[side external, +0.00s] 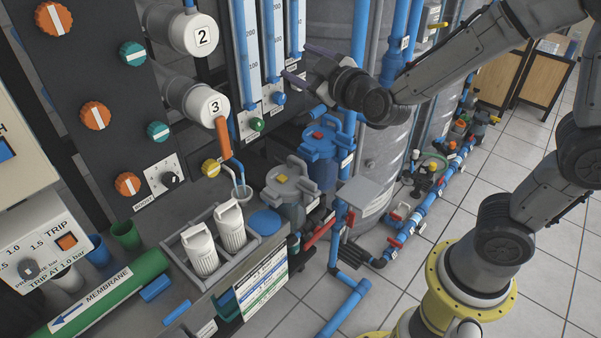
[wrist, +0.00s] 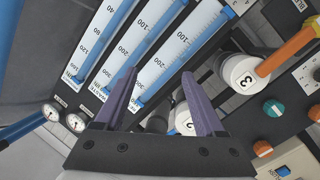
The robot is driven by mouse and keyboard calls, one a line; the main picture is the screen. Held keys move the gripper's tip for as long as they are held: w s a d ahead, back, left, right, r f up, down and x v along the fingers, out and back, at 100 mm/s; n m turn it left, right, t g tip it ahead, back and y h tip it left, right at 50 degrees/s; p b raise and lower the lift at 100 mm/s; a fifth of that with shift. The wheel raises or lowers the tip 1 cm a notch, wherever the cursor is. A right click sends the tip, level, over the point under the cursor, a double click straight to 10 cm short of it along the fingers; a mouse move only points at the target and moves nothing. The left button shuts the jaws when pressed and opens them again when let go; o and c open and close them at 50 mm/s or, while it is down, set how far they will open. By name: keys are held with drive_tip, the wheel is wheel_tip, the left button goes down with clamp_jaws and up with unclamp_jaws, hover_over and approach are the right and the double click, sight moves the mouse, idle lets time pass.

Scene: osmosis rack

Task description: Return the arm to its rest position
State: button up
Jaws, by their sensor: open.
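My gripper (side external: 300,62) is raised in front of the flow-tube panel in the side view, with my arm reaching in from the right. In the wrist view its two purple fingers (wrist: 165,105) stand apart with nothing between them, so it is open and empty. Behind the fingers are the graduated flow tubes (wrist: 150,50), tilted in that view. The numbered housing 3 (wrist: 243,78) with an orange handle (wrist: 290,50) lies right of the fingers. Whether the fingertips touch the panel cannot be told.
A rack (side external: 173,243) with two white cartridges sits on the bench, near a blue-lidded vessel (side external: 322,138) and a grey-lidded vessel (side external: 290,180). Large grey tanks (side external: 385,165) stand behind. Blue pipes with red valves (side external: 400,238) run along the floor.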

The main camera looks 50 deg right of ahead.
drive_tip(key=s+a+r+g+y, duration=0.2)
drive_tip(key=s+r+y, duration=0.25)
drive_tip(key=s, duration=0.65)
drive_tip(key=s+f+m+g, duration=0.2)
drive_tip(key=s+f+g, duration=0.2)
drive_tip(key=s, duration=0.4)
drive_tip(key=s+d+f+m+g, duration=0.1)
drive_tip(key=s+f+m+g, duration=0.1)
drive_tip(key=s+f+g, duration=0.3)
drive_tip(key=s+f, duration=0.2)
drive_tip(key=s, duration=0.1)
drive_tip(key=shift+s, duration=0.2)
idle(1.4)
